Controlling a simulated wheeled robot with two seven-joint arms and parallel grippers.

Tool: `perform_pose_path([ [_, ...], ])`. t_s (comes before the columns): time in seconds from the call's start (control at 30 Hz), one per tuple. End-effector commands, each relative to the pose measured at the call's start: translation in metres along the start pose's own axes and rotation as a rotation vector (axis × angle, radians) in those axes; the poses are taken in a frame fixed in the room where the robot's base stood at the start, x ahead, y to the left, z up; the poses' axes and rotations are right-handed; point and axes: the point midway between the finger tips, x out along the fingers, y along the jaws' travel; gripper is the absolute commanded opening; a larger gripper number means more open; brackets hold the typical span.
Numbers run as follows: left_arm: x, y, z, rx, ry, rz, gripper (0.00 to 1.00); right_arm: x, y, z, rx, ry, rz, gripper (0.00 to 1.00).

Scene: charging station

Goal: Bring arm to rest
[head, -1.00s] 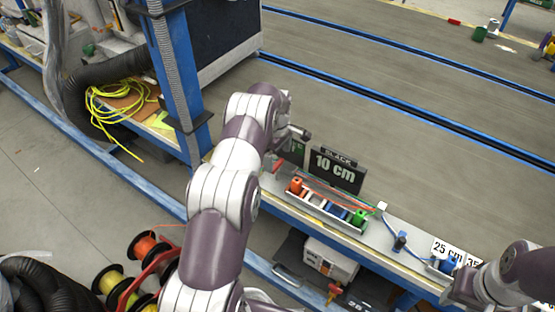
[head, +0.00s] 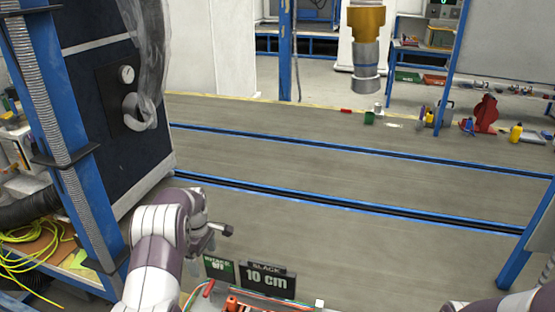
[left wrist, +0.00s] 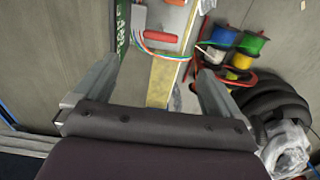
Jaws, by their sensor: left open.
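My left arm, white and purple, reaches up from the lower left of the head view. My left gripper (head: 222,230) is at its end, small and partly hidden behind the wrist, left of and above the black "10 cm" sign (head: 267,281). In the left wrist view my left gripper (left wrist: 155,72) has its two grey fingers wide apart, with nothing held between them. Beyond the fingers are a bench edge, a red-handled tool (left wrist: 160,37) and coloured wires (left wrist: 165,45). A link of my right arm shows at the bottom right of the head view; its gripper is out of frame.
Several coloured spools (left wrist: 240,50) show in the left wrist view.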

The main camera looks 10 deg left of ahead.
Motion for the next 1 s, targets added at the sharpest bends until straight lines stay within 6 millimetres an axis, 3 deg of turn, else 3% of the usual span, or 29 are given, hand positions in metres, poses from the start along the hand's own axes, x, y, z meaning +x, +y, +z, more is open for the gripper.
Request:
perform_pose_path([
  [0.1, 0.005, 0.003, -0.001, 0.155, 0.012, 0.024, 0.98, 0.000, 0.000, 0.000, 0.000, 0.000, 0.000, 0.43],
  [0.17, 0.025, -0.018, 0.007, 0.315, -0.004, -0.006, 0.98, 0.000, 0.000, 0.000, 0.000, 0.000, 0.000, 0.43],
  [0.27, 0.019, -0.052, 0.033, 0.596, -0.016, -0.019, 0.98, 0.000, 0.000, 0.000, 0.000, 0.000, 0.000, 0.43],
  [0.5, -0.036, -0.150, 0.114, 1.159, -0.012, -0.007, 0.98, 0.000, 0.000, 0.000, 0.000, 0.000, 0.000, 0.43],
  [0.7, -0.078, -0.241, 0.168, 1.432, 0.020, 0.021, 0.98, 0.000, 0.000, 0.000, 0.000, 0.000, 0.000, 0.43],
  [0.77, -0.089, -0.263, 0.180, 1.466, 0.035, 0.036, 0.98, 0.000, 0.000, 0.000, 0.000, 0.000, 0.000, 0.43],
  [0.8, -0.099, -0.268, 0.186, 1.492, 0.061, 0.061, 0.98, 0.000, 0.000, 0.000, 0.000, 0.000, 0.000, 0.43],
  [0.83, -0.111, -0.261, 0.192, 1.514, 0.102, 0.101, 0.98, 0.000, 0.000, 0.000, 0.000, 0.000, 0.000, 0.43],
  [0.9, -0.156, -0.261, 0.192, 1.517, 0.094, 0.093, 0.98, -0.047, 0.000, -0.005, 0.000, -0.002, 0.000, 0.43],
  [1.0, -0.188, -0.261, 0.192, 1.514, 0.092, 0.092, 0.98, -0.080, 0.000, -0.010, 0.000, 0.002, 0.000, 0.43],
])
